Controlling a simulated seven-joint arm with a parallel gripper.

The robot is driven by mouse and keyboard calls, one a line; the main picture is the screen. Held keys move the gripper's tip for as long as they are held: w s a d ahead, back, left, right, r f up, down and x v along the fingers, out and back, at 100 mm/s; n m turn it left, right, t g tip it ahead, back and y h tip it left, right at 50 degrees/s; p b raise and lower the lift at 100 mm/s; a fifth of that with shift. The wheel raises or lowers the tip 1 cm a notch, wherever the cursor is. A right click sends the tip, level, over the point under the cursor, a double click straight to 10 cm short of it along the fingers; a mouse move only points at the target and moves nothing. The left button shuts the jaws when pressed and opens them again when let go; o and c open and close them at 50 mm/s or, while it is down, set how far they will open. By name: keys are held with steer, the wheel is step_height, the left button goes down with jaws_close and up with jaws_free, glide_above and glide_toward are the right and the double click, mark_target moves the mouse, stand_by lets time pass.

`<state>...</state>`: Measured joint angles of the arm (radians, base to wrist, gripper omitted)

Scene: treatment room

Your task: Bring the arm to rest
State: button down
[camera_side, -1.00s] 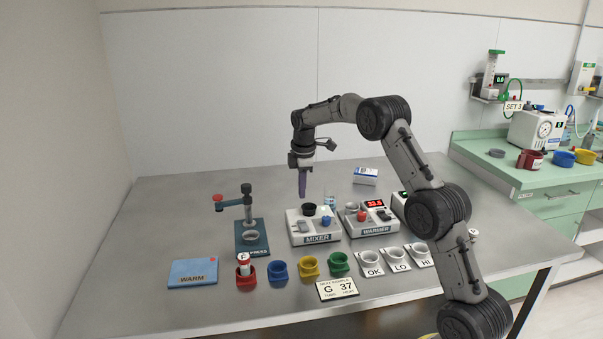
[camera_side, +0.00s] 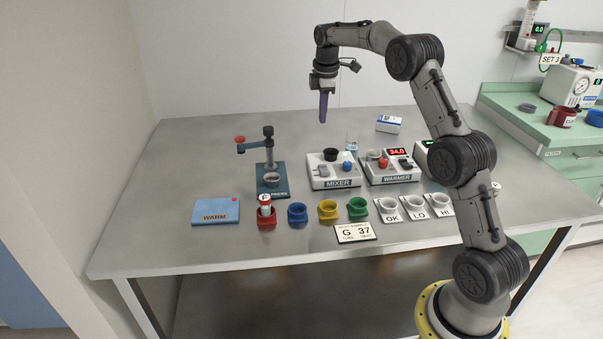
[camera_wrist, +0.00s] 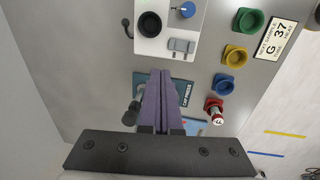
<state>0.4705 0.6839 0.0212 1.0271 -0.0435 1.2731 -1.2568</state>
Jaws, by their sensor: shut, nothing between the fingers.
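My gripper (camera_side: 323,120) hangs with its purple fingers pointing down, above the steel table and clear of everything on it. In the wrist view its fingers (camera_wrist: 165,78) lie together, with nothing between them. Below the gripper in the side view is the mixer (camera_side: 333,171), with a black cup (camera_side: 331,154) and a blue knob. The mixer also shows in the wrist view (camera_wrist: 170,48).
The warmer (camera_side: 391,178), reading 34.0, stands right of the mixer; the press (camera_side: 272,186) stands left. Along the front are a blue WARM pad (camera_side: 215,211), a red holder (camera_side: 266,220) with a capped vial, blue, yellow and green holders, and OK, LO, HI cups.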

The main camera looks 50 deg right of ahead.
steer(key=s+a+r+n+t, duration=0.15)
steer(key=s+a+r, duration=0.25)
steer(key=a+r, duration=0.8)
steer(key=s+a+r+m+t, duration=0.1)
steer(key=s+a+r, duration=0.2)
steer(key=s+a, duration=0.15)
steer(key=s+a+r+t, duration=0.1)
steer(key=s+a+r, duration=0.3)
steer(key=s, duration=0.2)
steer(key=s+a+f+m+t, duration=0.1)
steer(key=s+a+f+m, duration=0.15)
steer(key=s, duration=0.45)
steer(key=s+a+f+m, duration=0.1)
steer(key=s+a+f, duration=0.15)
steer(key=s, duration=0.45)
steer(key=s+a+f+m+y, duration=0.1)
steer(key=s+f+m, duration=0.5)
steer(key=f, duration=0.3)
steer(key=shift+s+a+f, duration=0.2)
steer(key=shift+a+f, duration=0.1)
steer(key=shift+f, duration=0.05)
steer(key=c, duration=1.5)
jaws_free()
steer(key=shift+c, duration=0.2)
